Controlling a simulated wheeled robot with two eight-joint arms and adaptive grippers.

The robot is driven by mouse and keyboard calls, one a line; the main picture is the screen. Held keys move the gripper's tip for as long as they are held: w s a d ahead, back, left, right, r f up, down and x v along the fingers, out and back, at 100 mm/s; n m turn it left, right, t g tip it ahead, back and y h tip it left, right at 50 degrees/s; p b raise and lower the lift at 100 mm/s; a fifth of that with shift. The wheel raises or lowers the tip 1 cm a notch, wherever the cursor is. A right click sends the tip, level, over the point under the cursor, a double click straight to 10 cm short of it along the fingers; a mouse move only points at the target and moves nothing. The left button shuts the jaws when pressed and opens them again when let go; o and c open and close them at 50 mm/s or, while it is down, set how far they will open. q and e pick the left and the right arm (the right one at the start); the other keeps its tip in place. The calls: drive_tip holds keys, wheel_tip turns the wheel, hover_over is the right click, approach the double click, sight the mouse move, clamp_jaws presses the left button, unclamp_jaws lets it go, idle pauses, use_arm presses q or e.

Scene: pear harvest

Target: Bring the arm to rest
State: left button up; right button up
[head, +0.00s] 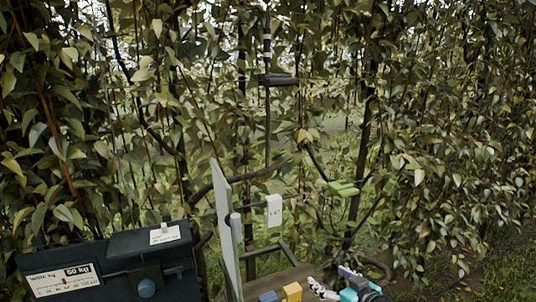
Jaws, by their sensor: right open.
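My right gripper (334,283) shows at the bottom edge, right of the middle, partly cut off by the frame. Its coloured teal, purple and dark parts lie low in the picture, with a black-and-white piece beside them. It is open, and I see nothing held in it. It is apart from the leaves above. The rest of the right arm is below the frame. My left gripper and arm are not in view.
A dark weighing box (145,245) with a scale label stands at lower left. A pale upright panel (225,225) is beside it. A white tag (274,211) and a green clip-like piece (343,188) hang among branches. Dense foliage (450,130) fills the back.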

use_arm(q)
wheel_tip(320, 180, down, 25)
drive_tip(key=b, duration=2.4)
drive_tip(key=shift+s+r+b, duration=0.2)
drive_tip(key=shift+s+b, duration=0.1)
drive_tip(key=shift+b, duration=0.05)
use_arm(e)
drive_tip(key=s+f+m+g+h, duration=0.1)
drive_tip(key=s+f+g, duration=0.1)
drive_tip(key=s+f, duration=0.5)
drive_tip(key=s+d+f+m+g+h, duration=0.1)
drive_tip(key=s+f, duration=0.6)
drive_tip(key=f, duration=0.7)
drive_tip(key=s+f+m+g+h, duration=0.2)
drive_tip(key=s+f, duration=0.5)
drive_tip(key=f, duration=0.4)
drive_tip(key=shift+s+d+f+g+h, duration=0.3)
drive_tip(key=shift+s+h, duration=0.1)
drive_tip(key=shift+h, duration=0.1)
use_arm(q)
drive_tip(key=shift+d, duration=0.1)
